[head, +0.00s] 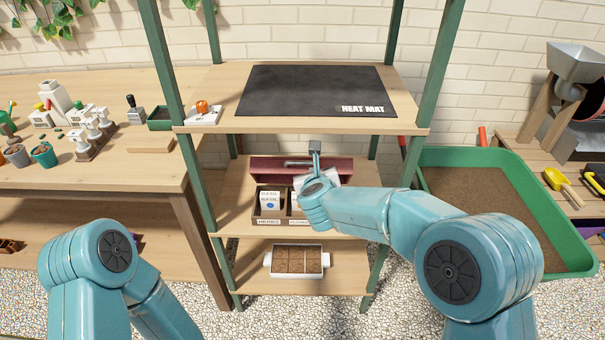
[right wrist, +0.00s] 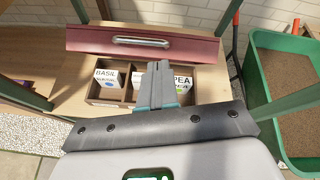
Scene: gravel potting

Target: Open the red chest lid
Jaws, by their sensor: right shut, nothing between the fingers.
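The red chest lid (head: 262,168) is raised at the back of a wooden chest (head: 268,222) on the middle shelf. Its metal handle (head: 298,163) faces me. The lid also shows in the right wrist view (right wrist: 85,38), standing behind the open compartments. Seed packets, one marked BASIL (right wrist: 106,76), stand inside the chest. My right gripper (head: 315,148) is shut and empty, over the chest in front of the lid; whether it touches the handle is unclear. It also shows in the right wrist view (right wrist: 158,66), below the handle. My left gripper is out of view; only its arm shows.
A heat mat (head: 310,90) lies on the shelf above. A white planter (head: 297,260) stands on the shelf below. Green shelf posts (head: 166,65) flank the chest on both sides. A green soil tray (head: 560,225) is at the right.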

